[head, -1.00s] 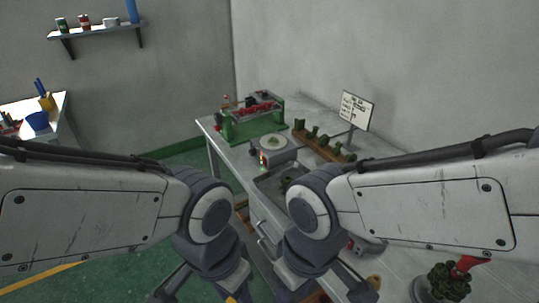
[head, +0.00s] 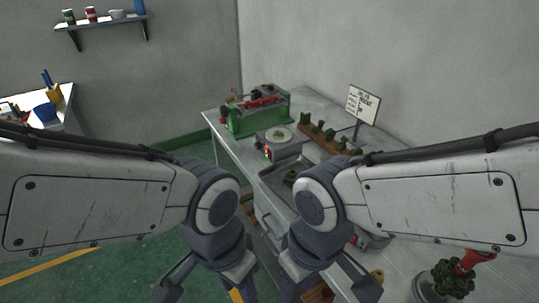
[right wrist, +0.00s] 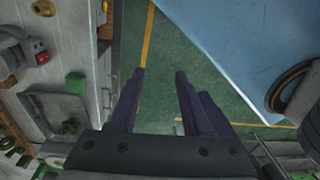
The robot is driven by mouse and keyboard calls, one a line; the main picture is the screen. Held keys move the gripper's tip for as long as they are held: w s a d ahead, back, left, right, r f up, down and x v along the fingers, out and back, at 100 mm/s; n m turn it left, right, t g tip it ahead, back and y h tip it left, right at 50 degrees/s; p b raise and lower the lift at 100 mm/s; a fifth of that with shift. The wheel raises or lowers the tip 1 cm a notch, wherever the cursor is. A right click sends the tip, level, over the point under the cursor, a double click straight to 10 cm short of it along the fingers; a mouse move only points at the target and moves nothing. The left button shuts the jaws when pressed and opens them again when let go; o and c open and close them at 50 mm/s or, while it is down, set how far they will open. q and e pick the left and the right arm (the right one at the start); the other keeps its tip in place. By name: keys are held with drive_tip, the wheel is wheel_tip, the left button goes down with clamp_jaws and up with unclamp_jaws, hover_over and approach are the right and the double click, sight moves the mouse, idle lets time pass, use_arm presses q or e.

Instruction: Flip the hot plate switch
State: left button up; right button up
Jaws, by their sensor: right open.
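The hot plate (head: 284,149) is a grey box with a pale round top (head: 278,134). It stands on the workbench, in front of the green machine. A small red-orange spot (head: 267,153) shows on its front; it is too small to tell the switch's position. My right gripper (right wrist: 160,72) is open and empty, with its fingers over the green floor beside a bench in the right wrist view. In the head view both my arms reach down in front of the bench, well short of the hot plate. My left gripper's fingers are out of the frame.
A green machine with red parts (head: 257,115) stands behind the hot plate. A wooden rack of green pieces (head: 325,139) and a sign (head: 363,104) stand to its right. Green floor lies left of the bench.

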idle(0.3)
clamp_jaws()
idle(1.6)
